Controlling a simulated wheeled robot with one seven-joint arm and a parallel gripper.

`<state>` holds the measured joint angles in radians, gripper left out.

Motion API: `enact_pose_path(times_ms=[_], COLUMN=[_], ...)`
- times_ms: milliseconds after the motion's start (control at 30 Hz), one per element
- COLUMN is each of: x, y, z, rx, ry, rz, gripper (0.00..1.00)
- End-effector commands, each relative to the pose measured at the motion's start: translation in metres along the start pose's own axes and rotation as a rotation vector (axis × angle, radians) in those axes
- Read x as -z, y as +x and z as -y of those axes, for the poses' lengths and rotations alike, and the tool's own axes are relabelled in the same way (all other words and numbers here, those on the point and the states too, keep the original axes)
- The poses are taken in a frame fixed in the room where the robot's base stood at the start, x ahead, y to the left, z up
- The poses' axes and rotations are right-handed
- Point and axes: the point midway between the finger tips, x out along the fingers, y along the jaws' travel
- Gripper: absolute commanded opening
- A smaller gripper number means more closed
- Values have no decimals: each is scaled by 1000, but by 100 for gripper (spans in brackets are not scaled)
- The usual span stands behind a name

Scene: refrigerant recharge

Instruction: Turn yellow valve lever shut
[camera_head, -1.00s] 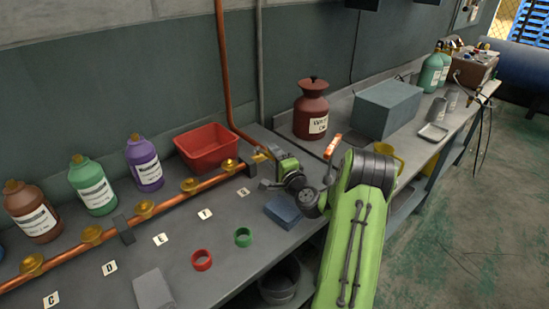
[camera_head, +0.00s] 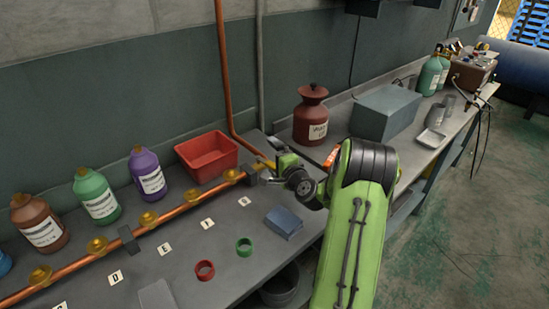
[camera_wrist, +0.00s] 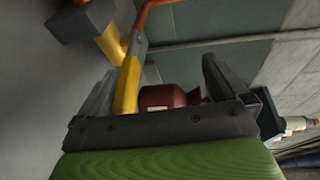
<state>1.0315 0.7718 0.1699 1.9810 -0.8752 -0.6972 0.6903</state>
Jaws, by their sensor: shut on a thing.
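The yellow valve lever (camera_wrist: 127,84) runs upright between my fingers in the wrist view, against the left finger. My gripper (camera_wrist: 160,76) is shut on the lever, though a gap shows towards the right finger. In the head view a small yellow part of the lever (camera_head: 264,162) shows just left of my gripper (camera_head: 282,163), at the right end of the copper pipe (camera_head: 190,205). My gripper hides most of the lever there.
A red bin (camera_head: 207,158) stands behind the pipe. A dark red jug (camera_head: 311,115) and a grey box (camera_head: 385,112) stand at the back right. A blue block (camera_head: 284,221), a red ring (camera_head: 205,270) and a green ring (camera_head: 244,246) lie on the bench in front.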

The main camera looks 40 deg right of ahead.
Motion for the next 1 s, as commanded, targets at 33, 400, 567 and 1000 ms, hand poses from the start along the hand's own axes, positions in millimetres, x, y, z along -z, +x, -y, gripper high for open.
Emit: enact_pose_path(times_ms=[33, 400, 567, 1000], x=[2, 3, 4, 2], y=[-2, -31, -44, -79], z=[12, 3, 1, -7], rx=[27, 24, 22, 15], ry=[-5, -6, -4, -3], rz=[-5, -8, -8, -6], gripper=[76, 72, 64, 43])
